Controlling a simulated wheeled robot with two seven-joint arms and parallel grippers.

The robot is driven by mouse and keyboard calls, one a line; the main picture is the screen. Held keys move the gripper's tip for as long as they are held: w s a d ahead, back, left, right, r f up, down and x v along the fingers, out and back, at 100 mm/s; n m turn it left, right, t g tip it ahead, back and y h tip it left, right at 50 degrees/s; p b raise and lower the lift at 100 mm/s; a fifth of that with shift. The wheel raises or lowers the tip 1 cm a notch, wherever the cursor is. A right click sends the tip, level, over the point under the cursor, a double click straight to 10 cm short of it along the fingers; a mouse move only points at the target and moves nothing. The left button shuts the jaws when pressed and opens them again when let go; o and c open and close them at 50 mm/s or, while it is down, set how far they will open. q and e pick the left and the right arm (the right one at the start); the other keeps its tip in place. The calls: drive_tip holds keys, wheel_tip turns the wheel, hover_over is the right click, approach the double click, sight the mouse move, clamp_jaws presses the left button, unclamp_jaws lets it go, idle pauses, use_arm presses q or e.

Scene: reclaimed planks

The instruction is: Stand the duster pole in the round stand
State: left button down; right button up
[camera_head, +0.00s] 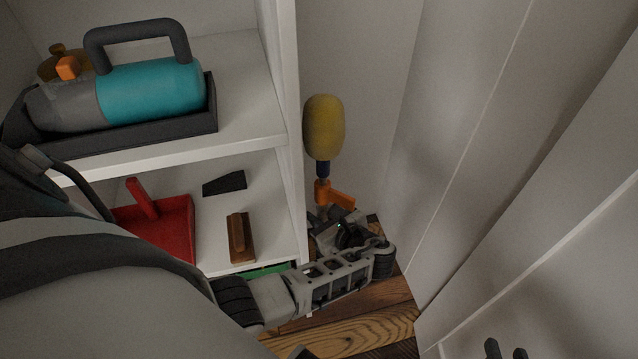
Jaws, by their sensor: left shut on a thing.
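The duster pole shows its yellow head (324,126) and a dark blue collar (323,168) in the head view. It stands about upright in the narrow gap right of the white shelf unit. My left gripper (331,195) is shut on the duster pole just below the collar, with orange parts at the grip. My arm and gripper hide the lower pole. I cannot make out the round stand. Two dark prongs at the lower right edge may belong to my right gripper, but too little shows to tell.
The shelf unit (287,110) holds a teal and grey vacuum (152,90), a red dustpan (165,225), a brown brush (241,238) and a dark wedge (224,183). White panels (500,150) close in on the right. Some plank floor (350,328) is bare below my arm.

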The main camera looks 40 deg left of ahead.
drive_tip(key=shift+r, duration=0.1)
use_arm(q)
drive_tip(key=c, duration=1.2)
unclamp_jaws()
drive_tip(key=shift+f, duration=0.1)
